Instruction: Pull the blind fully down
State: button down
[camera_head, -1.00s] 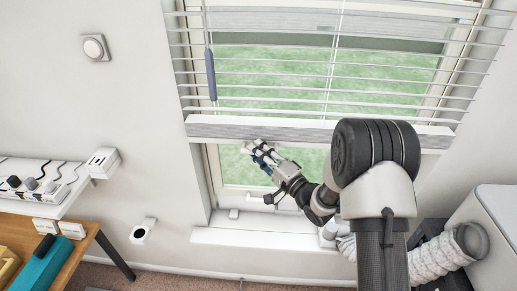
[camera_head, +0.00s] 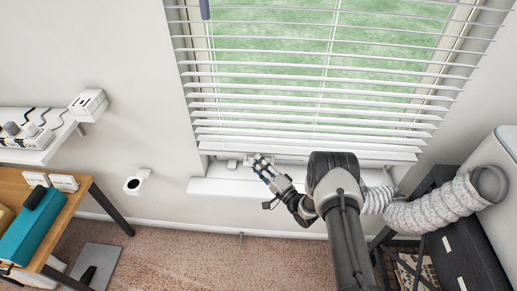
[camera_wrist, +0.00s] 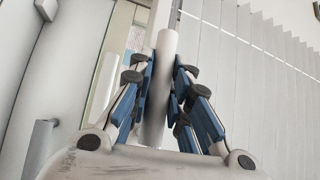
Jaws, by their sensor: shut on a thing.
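The white slatted blind (camera_head: 310,85) hangs over the window and reaches almost to the sill (camera_head: 225,187). Its bottom rail (camera_head: 370,152) is just above the sill and looks level with the window frame's lower edge. My gripper (camera_head: 258,165) is at the rail, left of its middle. Part of the rail is hidden behind my gripper and arm.
A ribbed white hose (camera_head: 440,207) and a dark cabinet (camera_head: 462,240) stand at right. A wooden desk (camera_head: 75,205) and a wall shelf (camera_head: 40,150) are at left. The carpet between is open.

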notch_tip(320, 180, down, 6)
jog(key=shift+s+f, duration=0.1)
jog(key=shift+f, duration=0.05)
dwell(0.3)
jog(key=c, duration=1.6)
grip_release()
jog(key=shift+o, duration=0.6)
jog(key=v, duration=1.2)
